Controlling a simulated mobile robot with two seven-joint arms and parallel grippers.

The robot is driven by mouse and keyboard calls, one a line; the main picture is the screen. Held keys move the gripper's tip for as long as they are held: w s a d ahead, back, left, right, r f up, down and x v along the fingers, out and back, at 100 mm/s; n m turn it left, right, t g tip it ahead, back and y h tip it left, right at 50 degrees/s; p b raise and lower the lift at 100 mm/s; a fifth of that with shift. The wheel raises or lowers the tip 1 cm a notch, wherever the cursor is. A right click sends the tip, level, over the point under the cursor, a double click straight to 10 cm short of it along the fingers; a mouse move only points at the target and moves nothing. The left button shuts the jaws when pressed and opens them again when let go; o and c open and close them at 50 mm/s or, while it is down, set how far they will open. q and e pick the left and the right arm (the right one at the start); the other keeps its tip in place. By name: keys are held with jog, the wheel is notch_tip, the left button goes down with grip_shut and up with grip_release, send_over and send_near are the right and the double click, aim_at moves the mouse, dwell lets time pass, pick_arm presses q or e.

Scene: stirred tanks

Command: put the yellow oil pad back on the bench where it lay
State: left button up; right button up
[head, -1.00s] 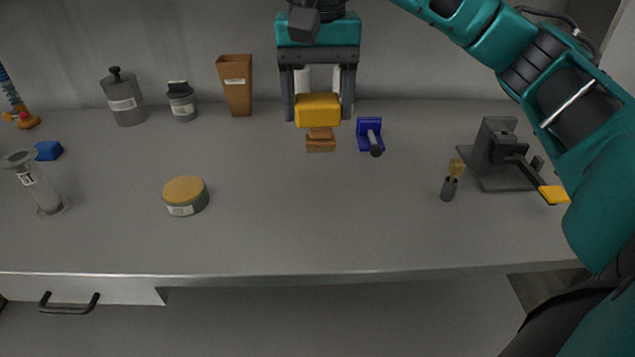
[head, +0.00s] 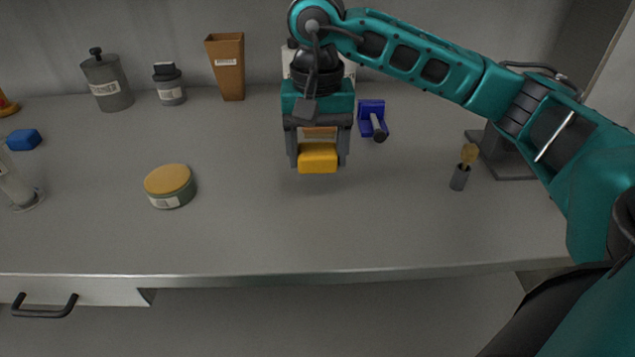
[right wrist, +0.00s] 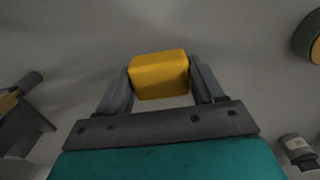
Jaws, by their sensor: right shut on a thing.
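The yellow oil pad (head: 318,158) is a small yellow block between the fingers of my right gripper (head: 319,162). The gripper is shut on it, with one finger on each side. In the right wrist view the pad (right wrist: 159,75) sits between the two fingertips (right wrist: 160,82), with grey bench surface beyond it. The gripper is over the middle of the bench (head: 300,235); I cannot tell exactly how high the pad is above it. My left gripper is not in view.
A round tin with a yellow lid (head: 170,186) stands left of the gripper. A small brush (head: 463,168) stands to the right. A blue clamp-like tool (head: 372,120), an orange-brown holder (head: 227,66) and grey canisters (head: 107,80) are behind. The bench front is clear.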

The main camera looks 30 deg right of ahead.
aim_at(317, 195)
jog(key=shift+f, duration=3.05)
jog(key=shift+f+b, duration=0.1)
jog(key=shift+b, duration=0.25)
jog(key=o, duration=0.9)
jog(key=shift+o, duration=0.2)
notch_tip(317, 195, up, 12)
jog(key=shift+r+p, duration=0.15)
jog(key=shift+p, duration=0.55)
